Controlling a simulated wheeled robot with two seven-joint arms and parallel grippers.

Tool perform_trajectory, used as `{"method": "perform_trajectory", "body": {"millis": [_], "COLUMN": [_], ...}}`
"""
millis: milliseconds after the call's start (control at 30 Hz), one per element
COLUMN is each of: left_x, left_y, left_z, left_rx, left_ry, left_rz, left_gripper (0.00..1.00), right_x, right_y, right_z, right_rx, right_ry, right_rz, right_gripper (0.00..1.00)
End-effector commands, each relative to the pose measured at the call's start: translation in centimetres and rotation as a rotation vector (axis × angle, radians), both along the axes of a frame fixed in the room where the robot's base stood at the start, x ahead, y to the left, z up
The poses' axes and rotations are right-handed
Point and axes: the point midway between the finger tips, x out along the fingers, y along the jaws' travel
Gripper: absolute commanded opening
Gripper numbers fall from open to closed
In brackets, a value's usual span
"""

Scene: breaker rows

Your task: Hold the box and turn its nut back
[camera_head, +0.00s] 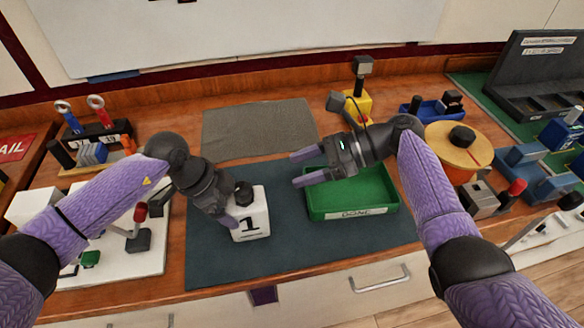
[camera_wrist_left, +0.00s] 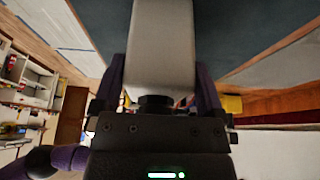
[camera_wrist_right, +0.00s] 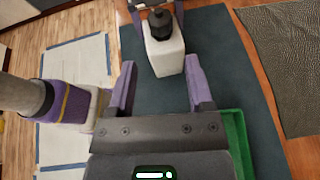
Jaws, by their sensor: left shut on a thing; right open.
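The white box (camera_head: 251,218) with a "1" on its front stands upright on the dark mat. Its black round nut (camera_head: 243,192) is on top. My left gripper (camera_head: 236,217) is shut on the box from the left, with a purple finger on either side of it in the left wrist view (camera_wrist_left: 162,75). My right gripper (camera_head: 294,170) is open and empty, to the right of the box and above the green tray's left edge. Its fingers point toward the box (camera_wrist_right: 166,54) and nut (camera_wrist_right: 160,20) in the right wrist view, apart from both.
The green tray (camera_head: 358,213) labelled "DONE" sits empty on the dark mat (camera_head: 300,252). A grey mat (camera_head: 262,127) lies behind. A white board (camera_head: 150,255) with parts is at left. A round wooden disc (camera_head: 458,150) and blue holders (camera_head: 535,172) crowd the right.

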Motion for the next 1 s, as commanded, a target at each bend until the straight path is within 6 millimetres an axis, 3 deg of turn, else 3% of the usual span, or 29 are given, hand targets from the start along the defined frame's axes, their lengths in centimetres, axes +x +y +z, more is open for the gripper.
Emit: {"method": "perform_trajectory", "body": {"millis": [167,367,667,767,1000], "left_x": [-0.1,-0.1,-0.1,-0.1,-0.1], "left_y": [0.0,0.0,0.0,0.0,0.0], "left_z": [0.0,-0.1,0.0,0.0,0.0], "left_rx": [-0.001,-0.001,-0.001,-0.001,-0.001], "left_ry": [0.002,0.002,0.002,0.003,0.002], "left_rz": [-0.001,-0.001,-0.001,-0.001,-0.001], "left_gripper": [0.00,0.00,0.00,0.00,0.00], "right_x": [-0.2,-2.1,-4.9,-4.6,-2.9], "right_y": [0.1,0.5,0.5,1.7,7.3], "right_z": [-0.3,-1.7,-0.4,-0.8,-3.2], "right_rx": [-0.006,-0.046,-0.002,0.003,0.002], "right_ry": [0.001,0.005,0.003,0.004,0.004], "right_rz": [-0.013,-0.206,-0.444,-0.452,-0.449], "right_gripper": [0.66,0.66,0.66,0.66,0.66]}}
